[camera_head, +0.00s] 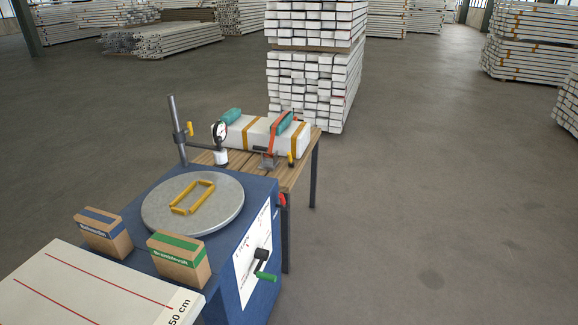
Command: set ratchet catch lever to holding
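A blue machine box (240,237) with a round grey turntable (222,217) stands in the lower middle. On its right side is a white label panel (245,266) with a dark crank that has a green grip (265,277). A small red lever (282,200) sticks out near the upper right corner of this side. I cannot tell for certain which part is the ratchet catch lever, nor read its setting. A yellow frame-shaped piece (180,209) lies on the turntable. Neither of my grippers is in view.
Two cardboard boxes (103,238) (178,266) stand at the turntable's near edge, beside a white board (75,290). Behind is a wooden table (290,180) with a white banded bundle (254,140). A dial gauge (220,133) hangs from a post. Floor at right is clear.

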